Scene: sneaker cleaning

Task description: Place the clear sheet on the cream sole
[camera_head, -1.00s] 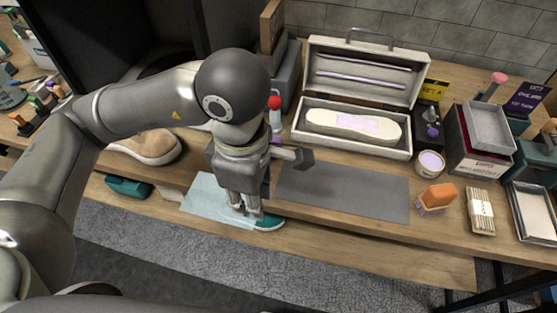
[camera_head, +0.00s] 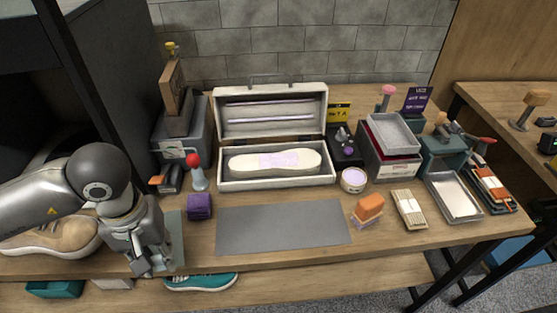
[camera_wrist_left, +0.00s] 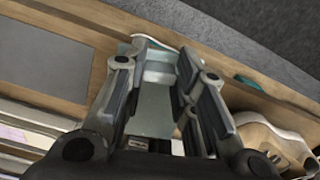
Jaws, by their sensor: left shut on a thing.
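The cream sole (camera_head: 240,163) lies in the open white box (camera_head: 225,186) at the back of the table, with a pale purple patch on its middle. My left gripper (camera_head: 152,268) is at the left front edge of the table, shut on the clear sheet (camera_head: 174,236). The sheet is pale, see-through and partly hidden behind the gripper. In the left wrist view, the sheet (camera_wrist_left: 153,112) shows between the two fingers of the gripper (camera_wrist_left: 158,72). The gripper is well to the left and in front of the sole. My right gripper is not in view.
A grey mat (camera_head: 282,227) lies clear in front of the box. A purple block (camera_head: 199,207) and red-topped bottle (camera_head: 197,175) stand between gripper and box. An orange sponge (camera_head: 370,206) and round tub (camera_head: 353,180) are right. A tan sneaker (camera_head: 60,238) is left.

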